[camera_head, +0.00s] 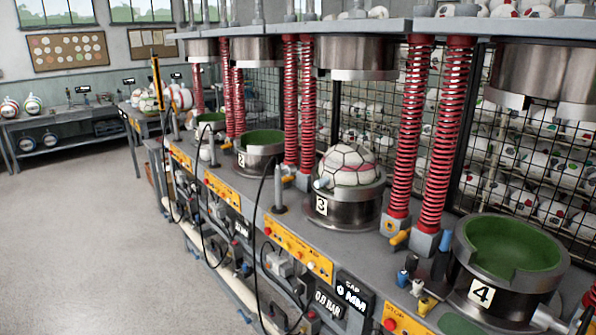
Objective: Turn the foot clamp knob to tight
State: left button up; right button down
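Small yellow knobs or handles sit at the feet of the red spring columns. One yellow knob (400,237) is at the base of the columns between stations 3 and 4. Another yellow fitting (427,305) is in front of station 4, and a smaller orange-yellow one (288,179) is left of station 3. I cannot tell which is the foot clamp knob, nor whether any is loose or tight. Neither my left nor my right gripper is in view.
A white panelled ball (347,165) sits in the station 3 cup (350,210). The station 4 cup (480,285) is empty with a green lining. Metal press heads (545,80) hang above. Black cables drape over the bench front. Open floor (80,240) lies to the left.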

aim_at(412, 259)
jog(key=j+z, duration=0.7)
